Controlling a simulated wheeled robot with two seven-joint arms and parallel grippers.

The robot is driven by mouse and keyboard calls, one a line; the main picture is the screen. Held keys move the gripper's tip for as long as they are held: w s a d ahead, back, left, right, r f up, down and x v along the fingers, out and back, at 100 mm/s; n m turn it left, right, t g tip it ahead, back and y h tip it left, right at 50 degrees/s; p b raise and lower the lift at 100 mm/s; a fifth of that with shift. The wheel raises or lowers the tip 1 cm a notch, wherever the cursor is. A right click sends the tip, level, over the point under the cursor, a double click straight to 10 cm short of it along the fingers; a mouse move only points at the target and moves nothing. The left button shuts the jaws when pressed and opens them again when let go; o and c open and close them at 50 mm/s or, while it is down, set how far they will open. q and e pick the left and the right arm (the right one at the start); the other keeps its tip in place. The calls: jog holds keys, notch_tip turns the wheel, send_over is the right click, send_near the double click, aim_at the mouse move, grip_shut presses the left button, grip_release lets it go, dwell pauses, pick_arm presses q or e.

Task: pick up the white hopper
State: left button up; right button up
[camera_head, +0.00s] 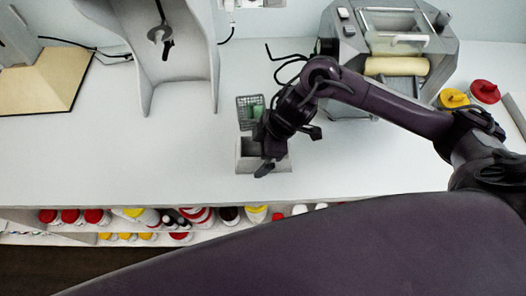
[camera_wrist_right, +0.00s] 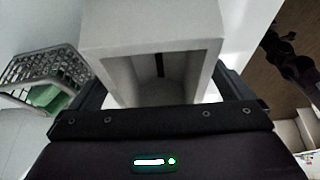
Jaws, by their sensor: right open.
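The white hopper (camera_head: 281,165) is a small, pale, open-topped box near the front of the white table in the head view. It fills the upper middle of the right wrist view (camera_wrist_right: 145,40), where its dark rectangular opening shows. My right gripper (camera_head: 266,162) is over the hopper, pointing down and covering part of it. In the wrist view its jaws are spread apart, one finger on each side of the hopper; I cannot tell whether they touch it. My left gripper is not in view.
A grey wire basket (camera_head: 243,104) with a green item stands just behind the hopper. A grey roller machine (camera_head: 396,40) stands at the back right. Yellow (camera_head: 453,98) and red (camera_head: 485,91) lidded containers are to its right. The table left of the hopper is clear.

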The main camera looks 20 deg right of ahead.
jog(key=shift+f, duration=0.2)
dwell(0.6)
jog(key=c, duration=1.1)
